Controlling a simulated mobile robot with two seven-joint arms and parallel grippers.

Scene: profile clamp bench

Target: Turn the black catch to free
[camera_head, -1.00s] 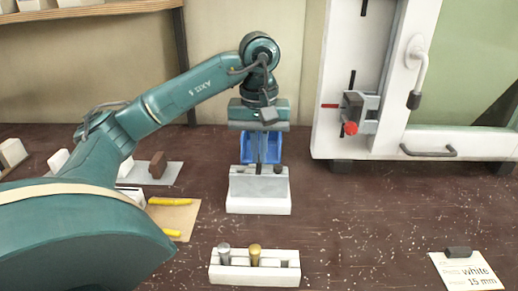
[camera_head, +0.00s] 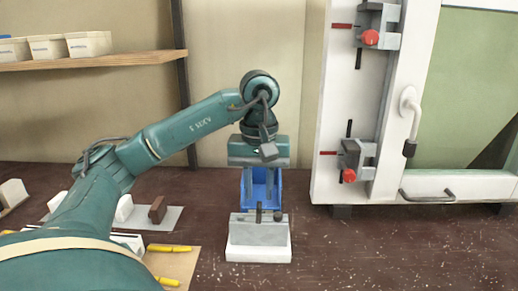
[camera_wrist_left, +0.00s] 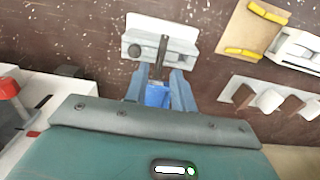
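My left gripper (camera_head: 259,192) points down over a white block with a grey face (camera_head: 258,253). Its fingers are apart, with a dark upright rod (camera_head: 259,212) between or just past their tips; I cannot tell if they touch it. The wrist view shows this rod (camera_wrist_left: 161,52) standing at the white block (camera_wrist_left: 183,35), with clear gaps beside the fingers (camera_wrist_left: 158,82). A small dark knob (camera_head: 278,216) sits beside the rod. I cannot tell which dark part is the catch. My right gripper is not in view.
At right, a white frame (camera_head: 333,120) carries two clamps with red knobs (camera_head: 370,37) (camera_head: 349,175) and a black-tipped handle (camera_head: 409,120). Yellow pieces (camera_head: 170,248) lie at left. The bench at front right is clear.

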